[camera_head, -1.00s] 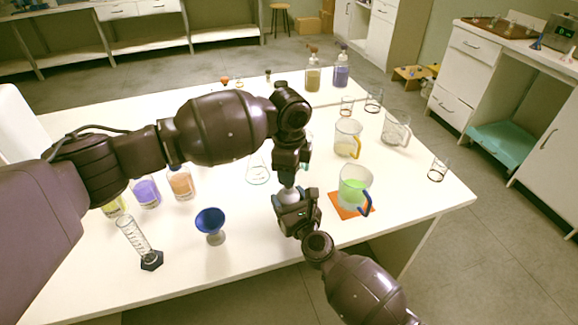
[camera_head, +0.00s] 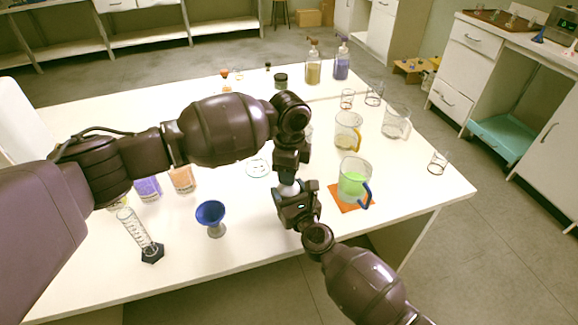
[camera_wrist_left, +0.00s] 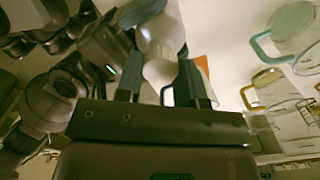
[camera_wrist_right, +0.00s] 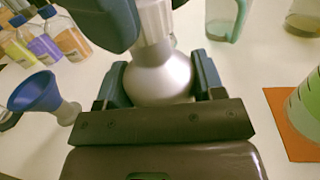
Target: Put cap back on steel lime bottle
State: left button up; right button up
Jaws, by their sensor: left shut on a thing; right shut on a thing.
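The steel bottle (camera_wrist_right: 160,80) is silver, with a round body and a narrower neck. It stands upright in my right gripper (camera_head: 290,192), which is shut on its body. A pale ribbed piece (camera_wrist_right: 152,20), apparently the cap, shows at the top of the bottle in the right wrist view. My left gripper (camera_head: 290,170) is directly above the right one, shut around that piece. In the left wrist view a pale piece (camera_wrist_left: 160,70) sits between the left fingers, in line with the bottle. I cannot tell whether the cap is seated on the neck, and the lime label is not visible.
A beaker of green liquid (camera_head: 352,184) with a blue handle stands on an orange mat (camera_head: 338,197) close right of my grippers. A blue funnel (camera_head: 210,213) and a graduated cylinder (camera_head: 135,228) stand left. Other glassware (camera_head: 347,132) is behind. The front table edge is near.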

pick_arm(q)
jog(key=shift+f, duration=0.55)
dwell(0.7)
pick_arm(e)
grip_shut()
pick_arm(q)
jog(key=m, duration=1.1)
jog(key=shift+m, duration=0.4)
jog(key=m, duration=0.7)
jog(key=shift+a, duration=0.15)
jog(key=m, duration=0.7)
jog(key=o, duration=0.9)
jog(key=shift+f, duration=0.1)
